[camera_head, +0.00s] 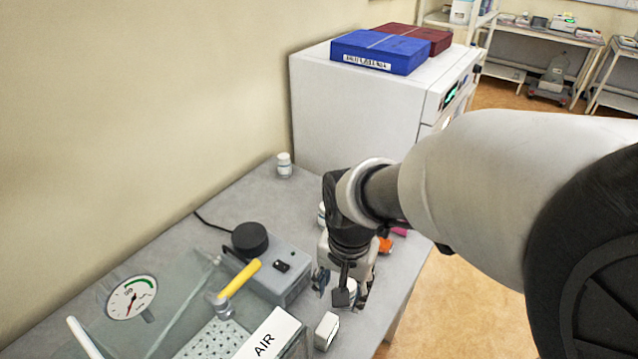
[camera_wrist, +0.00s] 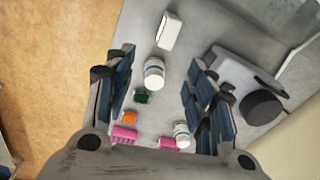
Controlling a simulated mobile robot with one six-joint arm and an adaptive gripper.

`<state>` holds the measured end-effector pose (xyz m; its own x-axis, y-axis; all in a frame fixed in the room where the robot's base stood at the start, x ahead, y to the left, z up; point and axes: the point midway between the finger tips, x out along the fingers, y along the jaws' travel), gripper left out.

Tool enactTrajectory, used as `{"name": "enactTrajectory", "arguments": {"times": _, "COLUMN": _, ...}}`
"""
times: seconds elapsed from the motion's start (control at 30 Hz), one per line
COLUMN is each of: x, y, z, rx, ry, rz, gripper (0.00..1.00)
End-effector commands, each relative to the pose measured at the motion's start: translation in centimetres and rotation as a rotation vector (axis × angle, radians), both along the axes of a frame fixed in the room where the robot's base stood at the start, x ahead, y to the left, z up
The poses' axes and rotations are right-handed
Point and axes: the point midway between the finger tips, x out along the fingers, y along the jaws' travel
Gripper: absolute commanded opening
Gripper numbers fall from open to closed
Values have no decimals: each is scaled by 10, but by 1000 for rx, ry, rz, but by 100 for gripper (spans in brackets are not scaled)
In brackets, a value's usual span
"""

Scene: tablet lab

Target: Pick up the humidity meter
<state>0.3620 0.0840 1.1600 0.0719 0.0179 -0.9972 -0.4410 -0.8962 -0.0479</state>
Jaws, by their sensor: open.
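A small white box-shaped item, possibly the humidity meter, lies on the grey bench; no label or display on it is readable. It is at the bottom centre of the head view (camera_head: 326,331) and the top of the wrist view (camera_wrist: 169,31). My gripper (camera_head: 341,290) points down over the bench, open. In the wrist view its fingers (camera_wrist: 161,62) stand on either side of a white-capped bottle (camera_wrist: 153,73); I cannot tell whether they reach its height. The white item is just beyond the fingertips, apart from them.
Another bottle (camera_wrist: 181,134), a green item (camera_wrist: 142,96), an orange item (camera_wrist: 129,117) and pink items (camera_wrist: 125,135) lie nearby. A grey device (camera_head: 287,287) with a black round top stands left.

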Motion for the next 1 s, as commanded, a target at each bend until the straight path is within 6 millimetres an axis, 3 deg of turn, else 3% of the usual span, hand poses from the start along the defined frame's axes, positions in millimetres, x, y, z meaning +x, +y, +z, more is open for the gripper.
{"name": "enactTrajectory", "arguments": {"times": 0.2, "x": 12, "y": 22, "z": -32, "rx": -13, "ry": 67, "rz": -89, "gripper": 50}}
{"name": "enactTrajectory", "arguments": {"times": 0.37, "x": 13, "y": 24, "z": -53, "rx": -16, "ry": 77, "rz": -106, "gripper": 50}}
{"name": "enactTrajectory", "arguments": {"times": 0.7, "x": 12, "y": 23, "z": -127, "rx": -16, "ry": 78, "rz": -105, "gripper": 50}}
{"name": "enactTrajectory", "arguments": {"times": 0.83, "x": 13, "y": 23, "z": -145, "rx": -15, "ry": 76, "rz": -105, "gripper": 50}}
{"name": "enactTrajectory", "arguments": {"times": 1.0, "x": 13, "y": 24, "z": -155, "rx": -14, "ry": 75, "rz": -104, "gripper": 50}}
